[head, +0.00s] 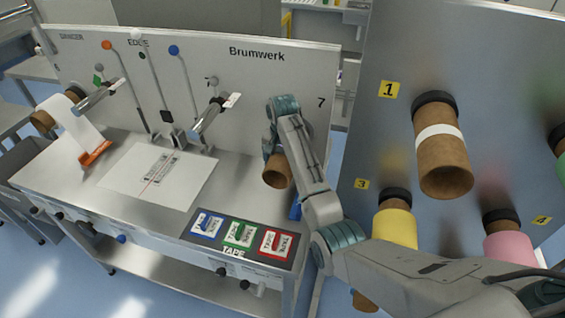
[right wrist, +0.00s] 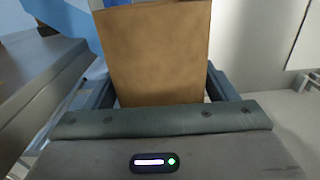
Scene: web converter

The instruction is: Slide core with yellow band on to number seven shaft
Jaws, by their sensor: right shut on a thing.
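A plain brown cardboard core (head: 277,172) is held by my right gripper (head: 279,148) in front of the Brumwerk panel, below and left of the printed number 7 (head: 320,102). In the right wrist view the brown core (right wrist: 158,50) fills the space between the fingers (right wrist: 158,92). No yellow band shows on its visible part. The number seven shaft cannot be made out; my right arm covers part of that area, and I cannot tell whether the core touches a shaft. A core with a wide yellow covering (head: 394,228) hangs on the board near label 3. My left gripper is out of view.
A grey board (head: 375,125) at right carries a white-banded core (head: 441,150) and a pink one (head: 509,247). The steel bench (head: 120,215) holds a white sheet (head: 155,177) and a tape tray (head: 243,234). Other shafts (head: 212,118) project from the panel.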

